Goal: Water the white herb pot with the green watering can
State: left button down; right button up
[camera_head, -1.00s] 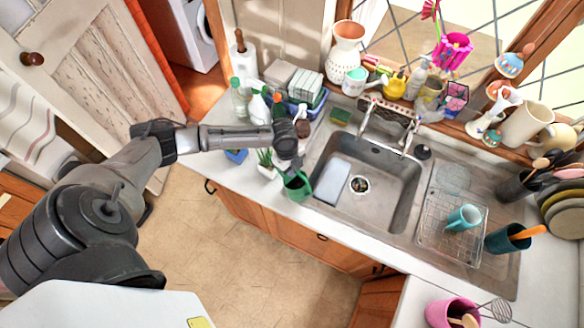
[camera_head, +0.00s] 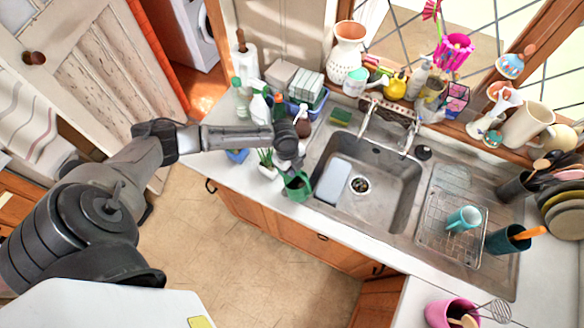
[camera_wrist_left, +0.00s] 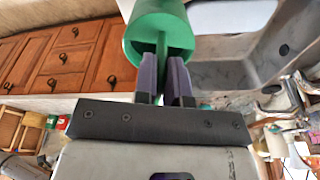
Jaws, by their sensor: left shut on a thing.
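The green watering can (camera_head: 298,187) is at the front edge of the counter, left of the sink. My left gripper (camera_head: 293,168) is shut on it from above. In the left wrist view, the two fingers (camera_wrist_left: 165,78) close on a green upright part of the can (camera_wrist_left: 160,22). Whether the can touches the counter is hard to tell. The white herb pot (camera_head: 267,171), with green leaves (camera_head: 264,156), stands just left of the can, partly beside my gripper. The can's spout is not clearly seen. My right gripper is not in view.
The sink (camera_head: 368,190) lies right of the can, with a drying rack (camera_head: 452,235) and teal cup (camera_head: 464,218) beyond. Bottles (camera_head: 258,107) and a blue basket (camera_head: 306,106) stand behind my gripper. A blue item (camera_head: 237,156) sits left of the pot.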

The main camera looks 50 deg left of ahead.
pick_arm(q)
jog(key=shift+r, duration=0.15)
dwell(0.3)
jog(key=shift+a+r+h, duration=0.3)
jog(key=shift+r+h, duration=0.1)
jog(key=shift+h, duration=0.1)
jog(key=shift+a+r+h, duration=0.2)
jog(key=shift+r+h, duration=0.1)
jog(key=shift+r, duration=0.05)
jog(key=shift+p, duration=0.3)
jog(key=shift+r, duration=0.1)
dwell(0.6)
jog(key=shift+a+r, duration=0.1)
dwell(0.3)
dwell(0.4)
